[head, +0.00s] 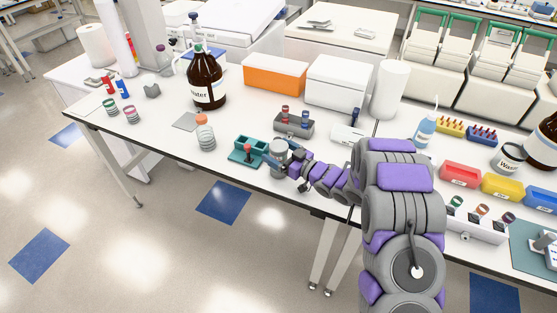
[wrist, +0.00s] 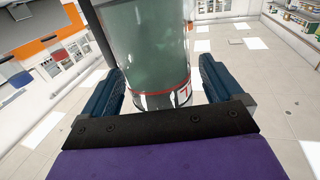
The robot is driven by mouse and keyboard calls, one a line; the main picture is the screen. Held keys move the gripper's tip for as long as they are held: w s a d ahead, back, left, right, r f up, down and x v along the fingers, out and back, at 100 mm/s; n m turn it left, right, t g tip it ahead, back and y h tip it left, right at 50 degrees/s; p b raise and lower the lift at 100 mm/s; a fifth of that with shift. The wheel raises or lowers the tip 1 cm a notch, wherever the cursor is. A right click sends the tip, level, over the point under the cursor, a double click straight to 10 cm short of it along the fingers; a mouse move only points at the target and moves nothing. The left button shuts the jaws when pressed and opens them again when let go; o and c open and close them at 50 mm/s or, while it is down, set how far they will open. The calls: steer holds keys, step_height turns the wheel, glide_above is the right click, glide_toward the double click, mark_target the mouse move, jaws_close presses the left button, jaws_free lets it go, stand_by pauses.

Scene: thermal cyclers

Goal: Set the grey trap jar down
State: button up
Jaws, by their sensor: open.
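The grey trap jar (head: 279,146) is upright at the front of the bench, just right of a teal block (head: 245,156). In the wrist view the jar (wrist: 150,45) is a grey-green see-through cylinder with a red line near one end. My gripper (head: 284,160) is at the jar from the bench's front side. In the wrist view my gripper (wrist: 162,78) is open, with one blue finger on each side of the jar and a gap showing beside it. The jar's base is hidden, so I cannot tell whether it touches the bench.
A grey block with tubes (head: 294,124) stands behind the jar. My arm covers the bench to the right.

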steer(key=shift+c, duration=0.2)
steer(key=c, duration=1.4)
steer(key=shift+o, duration=0.2)
steer(key=shift+r, duration=0.15)
